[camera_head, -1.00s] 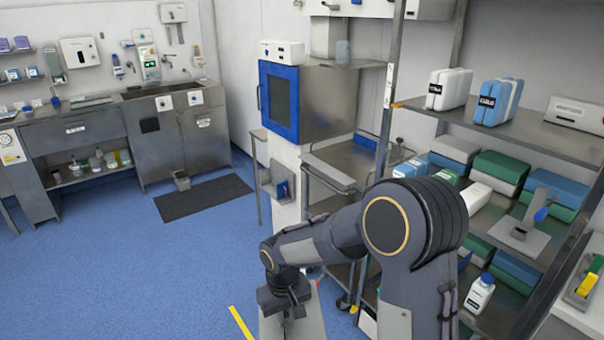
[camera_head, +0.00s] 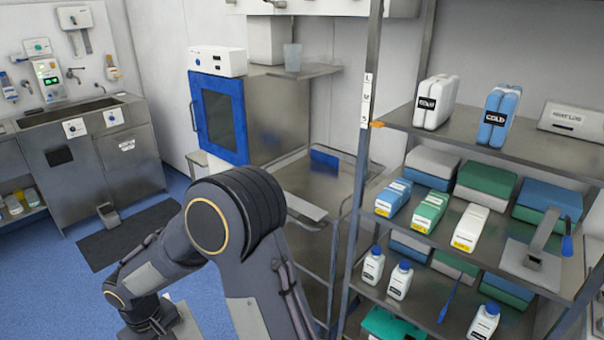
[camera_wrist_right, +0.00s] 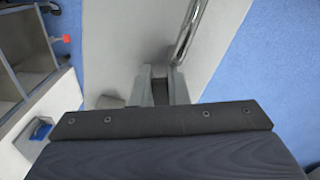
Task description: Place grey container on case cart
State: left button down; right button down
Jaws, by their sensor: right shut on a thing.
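My right gripper (camera_head: 150,322) is low at the bottom left of the head view, largely hidden by my own arm. In the right wrist view the gripper (camera_wrist_right: 161,82) is shut on the grey container (camera_wrist_right: 125,40), whose pale flat face fills the middle, with a metal bar handle (camera_wrist_right: 188,30) on it. A small part of the grey container (camera_head: 188,325) shows beside the gripper in the head view. A stainless cart (camera_head: 322,185), apparently the case cart, stands beyond my arm, apart from the container. My left gripper is not in view.
A steel shelf rack (camera_head: 400,115) with bottles, boxes and packs stands close on the right. A blue-doored cabinet (camera_head: 219,120) is behind the cart. A sink unit (camera_head: 105,150) and dark mat (camera_head: 125,235) are at the left, with open blue floor (camera_head: 60,300).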

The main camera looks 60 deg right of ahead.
aim_at(312, 187)
jog(key=i+l, duration=0.1)
jog(key=i, duration=0.4)
jog(key=i+l, duration=0.15)
jog(key=i, duration=0.35)
jog(key=i+l, duration=0.1)
jog(key=i, duration=0.45)
jog(key=i+z, duration=0.1)
jog(key=z, duration=0.8)
jog(key=i+j+z, duration=0.1)
jog(key=z, duration=0.35)
